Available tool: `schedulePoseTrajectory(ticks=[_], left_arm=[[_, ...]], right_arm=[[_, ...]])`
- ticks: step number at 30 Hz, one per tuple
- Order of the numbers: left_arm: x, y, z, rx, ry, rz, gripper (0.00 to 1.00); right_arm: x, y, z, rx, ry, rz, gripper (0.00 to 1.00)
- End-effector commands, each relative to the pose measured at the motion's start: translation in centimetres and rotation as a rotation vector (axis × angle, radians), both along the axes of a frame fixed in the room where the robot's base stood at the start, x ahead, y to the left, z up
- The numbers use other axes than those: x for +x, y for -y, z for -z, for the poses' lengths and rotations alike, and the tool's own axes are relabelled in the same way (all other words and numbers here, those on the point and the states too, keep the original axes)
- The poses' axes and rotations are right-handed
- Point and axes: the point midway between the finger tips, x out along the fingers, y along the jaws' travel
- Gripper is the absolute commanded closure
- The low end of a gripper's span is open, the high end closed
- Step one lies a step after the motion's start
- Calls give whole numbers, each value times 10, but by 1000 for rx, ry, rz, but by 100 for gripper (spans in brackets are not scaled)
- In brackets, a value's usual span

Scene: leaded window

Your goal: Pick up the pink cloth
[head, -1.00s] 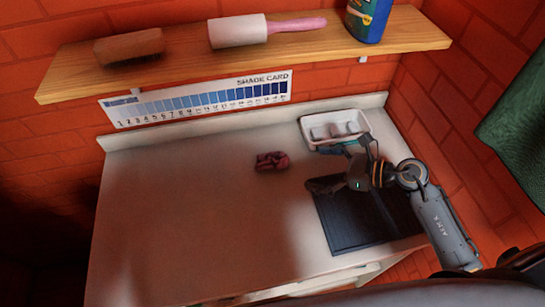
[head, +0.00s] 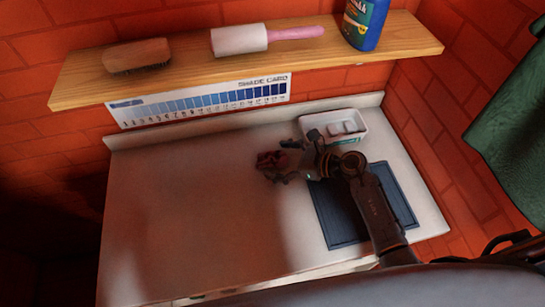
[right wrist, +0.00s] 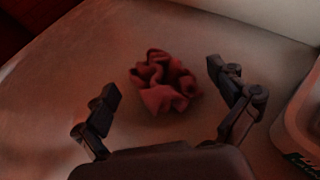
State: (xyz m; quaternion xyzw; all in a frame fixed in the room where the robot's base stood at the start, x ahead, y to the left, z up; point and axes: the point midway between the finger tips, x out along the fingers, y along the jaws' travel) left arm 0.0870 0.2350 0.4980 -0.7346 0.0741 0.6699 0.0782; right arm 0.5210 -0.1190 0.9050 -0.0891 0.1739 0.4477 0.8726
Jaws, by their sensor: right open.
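The pink cloth (head: 270,159) lies crumpled on the white counter (head: 190,200). In the right wrist view the cloth (right wrist: 164,82) is seen whole, ahead of the fingers and roughly between them. My right gripper (head: 282,160) is beside the cloth in the head view and overlaps its right edge. In the right wrist view the right gripper (right wrist: 166,100) has its two fingers spread wide with nothing between the pads. I cannot tell whether a finger touches the cloth. My left gripper is not in view.
A white tray (head: 362,137) with pale items stands at the counter's back right. A dark blue mat (head: 340,225) lies under my right arm. A shelf (head: 200,72) above holds a brush (head: 137,56), a lint roller (head: 240,40) and a blue bottle (head: 364,24). The counter's left side is clear.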

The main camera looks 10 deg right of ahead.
Motion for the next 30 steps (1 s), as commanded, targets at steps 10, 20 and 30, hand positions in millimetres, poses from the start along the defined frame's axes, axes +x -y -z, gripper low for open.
schedulePoseTrajectory(ticks=[10, 20, 30], left_arm=[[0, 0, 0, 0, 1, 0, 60], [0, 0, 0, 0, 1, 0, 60], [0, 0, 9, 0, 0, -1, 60]], right_arm=[[0, 1, 0, 0, 0, 1, 44], [-1, 1, 0, -1, -1, 0, 47], [0, 2, -16, -4, 4, -1, 47]])
